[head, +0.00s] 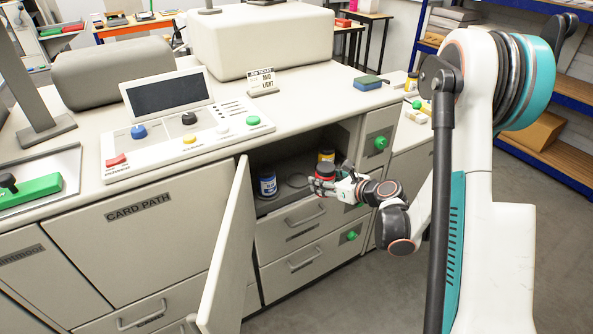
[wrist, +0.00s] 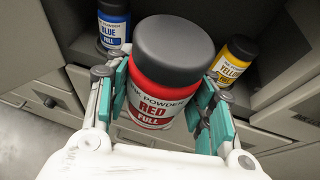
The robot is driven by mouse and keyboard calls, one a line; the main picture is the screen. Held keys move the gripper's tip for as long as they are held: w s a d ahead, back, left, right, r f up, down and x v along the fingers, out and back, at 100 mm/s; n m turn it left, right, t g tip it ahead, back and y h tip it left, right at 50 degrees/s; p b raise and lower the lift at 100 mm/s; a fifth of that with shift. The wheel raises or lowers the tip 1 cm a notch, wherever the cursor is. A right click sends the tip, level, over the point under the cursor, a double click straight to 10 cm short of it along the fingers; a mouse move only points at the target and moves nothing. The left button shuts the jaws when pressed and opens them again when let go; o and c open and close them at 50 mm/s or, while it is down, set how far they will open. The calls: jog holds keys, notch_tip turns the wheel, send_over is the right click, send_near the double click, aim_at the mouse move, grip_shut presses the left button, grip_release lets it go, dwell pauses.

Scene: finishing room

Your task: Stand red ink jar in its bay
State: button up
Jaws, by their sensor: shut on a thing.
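The red ink jar (wrist: 165,95) has a dark grey lid and a label reading "RED FULL". My gripper (wrist: 163,88) is shut on it, with teal finger pads on both sides. In the head view the red jar (head: 323,170) is at my gripper (head: 322,183), at the open compartment (head: 275,206) of the cabinet. A dark round outline (head: 297,181) shows on the shelf between the blue jar and the red jar; it looks empty. Whether the red jar touches the shelf cannot be told.
A blue jar (head: 267,186) stands left in the compartment, and a yellow jar (head: 327,155) stands behind the red one. Both show in the wrist view, blue (wrist: 114,25) and yellow (wrist: 236,62). An open door (head: 226,255) stands out at the left. Drawers (head: 306,215) lie below.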

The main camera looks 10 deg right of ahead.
jog(key=w+a+b, duration=0.1)
jog(key=w+a, duration=0.2)
jog(key=w, duration=0.5)
jog(key=w+a+b, duration=0.2)
jog(key=w, duration=0.6)
jog(key=f+b, duration=0.1)
jog(key=f, duration=0.2)
jog(key=f+b, duration=0.2)
jog(key=f, duration=0.2)
jog(key=shift+s, duration=0.2)
jog(key=shift+w+f+b, duration=0.1)
jog(key=shift+b, duration=0.2)
jog(key=o, duration=1.3)
